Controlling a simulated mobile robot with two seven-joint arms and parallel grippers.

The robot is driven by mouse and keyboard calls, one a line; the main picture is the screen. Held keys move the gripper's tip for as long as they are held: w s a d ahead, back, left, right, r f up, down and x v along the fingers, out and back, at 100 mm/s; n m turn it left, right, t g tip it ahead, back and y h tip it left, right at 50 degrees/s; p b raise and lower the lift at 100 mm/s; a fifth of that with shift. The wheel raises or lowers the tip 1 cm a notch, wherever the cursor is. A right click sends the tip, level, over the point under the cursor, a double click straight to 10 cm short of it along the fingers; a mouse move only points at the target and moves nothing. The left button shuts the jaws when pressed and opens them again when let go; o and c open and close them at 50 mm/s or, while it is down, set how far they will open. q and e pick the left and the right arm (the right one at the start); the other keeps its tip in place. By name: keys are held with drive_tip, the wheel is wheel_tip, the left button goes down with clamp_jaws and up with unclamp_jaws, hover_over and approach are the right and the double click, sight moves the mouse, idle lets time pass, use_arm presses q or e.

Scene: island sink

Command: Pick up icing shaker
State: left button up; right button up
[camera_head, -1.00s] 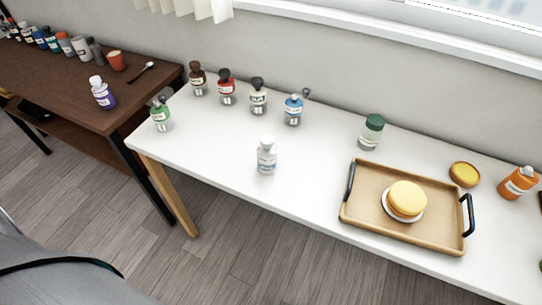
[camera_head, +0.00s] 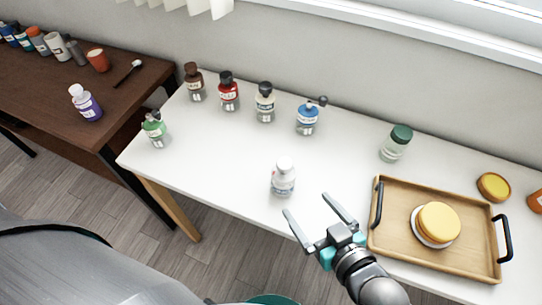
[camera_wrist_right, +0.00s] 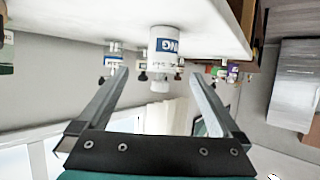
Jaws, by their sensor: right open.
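The icing shaker (camera_head: 283,182), a clear and white bottle with a white top, stands upright on the white table near its front edge. It also shows upside down in the right wrist view (camera_wrist_right: 165,45), where part of its label reads "NG". My right gripper (camera_head: 305,205) is open and empty, just to the front right of the shaker in the head view, with its fingers pointing toward it. In the right wrist view the shaker appears beyond the fingertips, between the two fingers (camera_wrist_right: 159,74). It is not visibly touched. My left gripper is not in view.
Several bottles, including a red one (camera_head: 229,93) and a blue one (camera_head: 307,118), line the table's back. A green bottle (camera_head: 155,130) stands left. A green-capped jar (camera_head: 396,145) and a wooden tray (camera_head: 398,249) are right. Bare tabletop surrounds the shaker.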

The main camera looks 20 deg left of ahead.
sight(291, 186)
drive_tip(key=shift+w+a, duration=0.2)
drive_tip(key=shift+a, duration=0.15)
drive_tip(key=b+x, duration=0.1)
drive_tip(key=x, duration=0.3)
drive_tip(key=shift+f, duration=0.1)
drive_tip(key=b+x, duration=0.1)
drive_tip(key=x, duration=0.3)
drive_tip(key=shift+w+a, duration=0.1)
drive_tip(key=shift+b+x, duration=0.4)
drive_tip(key=shift+x, duration=0.4)
drive_tip(key=b+x, duration=0.1)
drive_tip(key=x, duration=0.3)
drive_tip(key=shift+w+a, duration=0.1)
drive_tip(key=shift+a, duration=0.25)
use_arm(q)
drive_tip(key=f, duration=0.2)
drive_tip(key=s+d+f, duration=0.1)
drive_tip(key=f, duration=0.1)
use_arm(e)
drive_tip(key=c, duration=1.5)
